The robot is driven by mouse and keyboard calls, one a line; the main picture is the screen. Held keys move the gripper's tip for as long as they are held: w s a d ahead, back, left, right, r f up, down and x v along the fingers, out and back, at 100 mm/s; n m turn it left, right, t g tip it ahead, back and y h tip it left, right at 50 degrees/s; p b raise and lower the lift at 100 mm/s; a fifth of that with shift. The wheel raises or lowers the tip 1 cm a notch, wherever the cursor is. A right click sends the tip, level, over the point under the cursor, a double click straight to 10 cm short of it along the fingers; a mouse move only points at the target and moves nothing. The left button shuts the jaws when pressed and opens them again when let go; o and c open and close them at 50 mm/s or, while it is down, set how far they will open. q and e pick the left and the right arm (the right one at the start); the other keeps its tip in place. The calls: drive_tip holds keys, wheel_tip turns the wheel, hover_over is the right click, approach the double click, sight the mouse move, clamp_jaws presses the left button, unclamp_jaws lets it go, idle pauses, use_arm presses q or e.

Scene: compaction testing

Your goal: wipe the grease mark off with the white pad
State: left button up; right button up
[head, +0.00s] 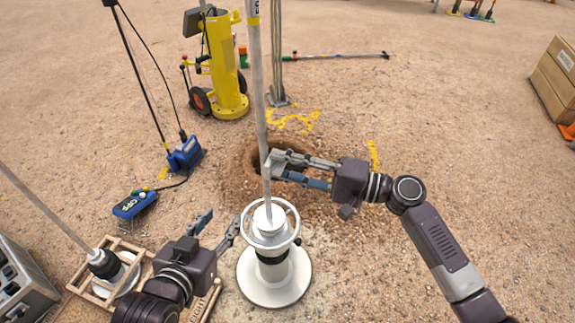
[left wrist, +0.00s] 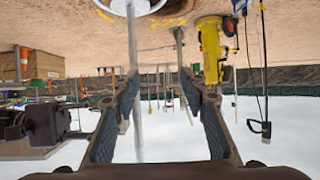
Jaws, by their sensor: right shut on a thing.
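My right gripper (head: 285,172) is shut beside the tall metal rod (head: 263,120). A small pale grey-white piece, seemingly the white pad (head: 269,164), shows between its fingertips, against or just in front of the rod; I cannot tell if it touches. The rod stands upright in a white-topped device with a ring handle (head: 271,222) and a round white base (head: 274,285). I cannot make out a grease mark. My left gripper (head: 217,227) is open and empty, left of the ring handle. In the left wrist view its spread fingers (left wrist: 155,88) show, with a pale rod beyond.
A hole (head: 258,158) lies behind the rod. A yellow wheeled machine (head: 228,75) and a blue box (head: 185,153) stand behind to the left. A wooden frame (head: 138,252) holds another rod device at lower left. A crate (head: 555,85) is far right. Ground at right is mostly clear.

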drive_tip(key=shift+w+a, duration=0.15)
drive_tip(key=shift+a, duration=0.25)
